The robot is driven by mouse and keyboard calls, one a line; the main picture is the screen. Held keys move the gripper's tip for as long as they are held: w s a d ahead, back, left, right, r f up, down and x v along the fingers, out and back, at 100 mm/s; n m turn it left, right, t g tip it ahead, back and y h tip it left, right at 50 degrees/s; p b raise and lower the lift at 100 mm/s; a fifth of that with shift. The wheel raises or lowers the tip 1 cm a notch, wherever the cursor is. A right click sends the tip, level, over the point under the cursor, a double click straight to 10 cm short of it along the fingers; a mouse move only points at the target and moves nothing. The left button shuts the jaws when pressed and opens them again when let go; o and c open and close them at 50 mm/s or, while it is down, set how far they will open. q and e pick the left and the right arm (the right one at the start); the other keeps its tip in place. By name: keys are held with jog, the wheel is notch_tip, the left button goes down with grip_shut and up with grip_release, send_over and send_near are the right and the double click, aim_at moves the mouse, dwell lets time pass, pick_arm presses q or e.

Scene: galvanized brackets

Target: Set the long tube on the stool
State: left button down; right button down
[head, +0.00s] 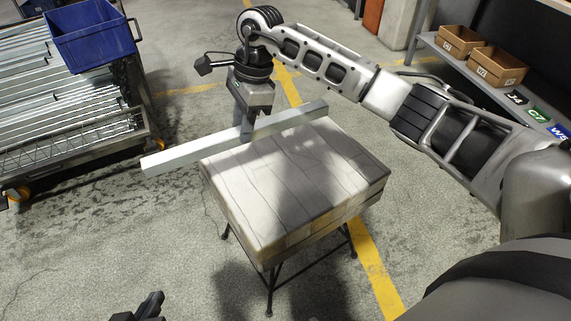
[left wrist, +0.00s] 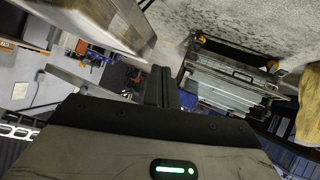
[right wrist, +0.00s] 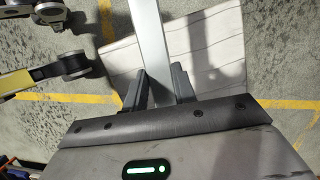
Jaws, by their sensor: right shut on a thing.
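The long tube (head: 190,153) is a pale grey square bar. My right gripper (head: 247,135) is shut on it near the middle, from above. The tube lies across the far edge of the stool (head: 290,185), its left end sticking out well past the stool. I cannot tell whether it touches the top. In the right wrist view the tube (right wrist: 150,35) runs between the fingers (right wrist: 160,90), with the stool top (right wrist: 215,50) behind it. My left gripper (head: 150,306) is at the bottom edge, away from the stool; its fingers (left wrist: 160,87) look together and empty.
A rack of metal profiles (head: 60,100) with a blue crate (head: 95,40) stands at the left. A shelf (head: 450,60) with cardboard bins (head: 490,68) is at the right. The floor around the stool is clear, with yellow lines.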

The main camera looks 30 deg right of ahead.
jog(key=shift+f+b, duration=0.3)
jog(key=shift+f, duration=0.35)
jog(key=shift+d+f, duration=0.2)
jog(key=shift+d, duration=0.05)
jog(key=s+d+f, duration=0.1)
jog(key=d+f, duration=0.1)
jog(key=d, duration=0.1)
jog(key=s+d+f+b, duration=0.1)
jog(key=d+f, duration=0.2)
jog(key=d, duration=0.1)
jog(key=s+d+f+b, duration=0.1)
jog(key=d+f, duration=0.2)
jog(key=d, duration=0.1)
jog(key=shift+s+d, duration=0.25)
jog(key=shift+s, duration=0.15)
jog(key=shift+s+d+f, duration=0.1)
jog(key=shift+d+f, duration=0.4)
jog(key=shift+f, duration=0.05)
notch_tip(320, 180, down, 3)
jog(key=shift+s+d+f+b, duration=0.15)
jog(key=shift+f+b, duration=0.05)
jog(key=shift+b, duration=0.65)
jog(key=shift+f, duration=0.1)
pick_arm(q)
jog(key=shift+w+d+r+t+h, duration=0.25)
jog(key=shift+d+r+t+h, duration=0.3)
jog(key=shift+d+t+h, duration=0.25)
jog(key=shift+f, duration=0.15)
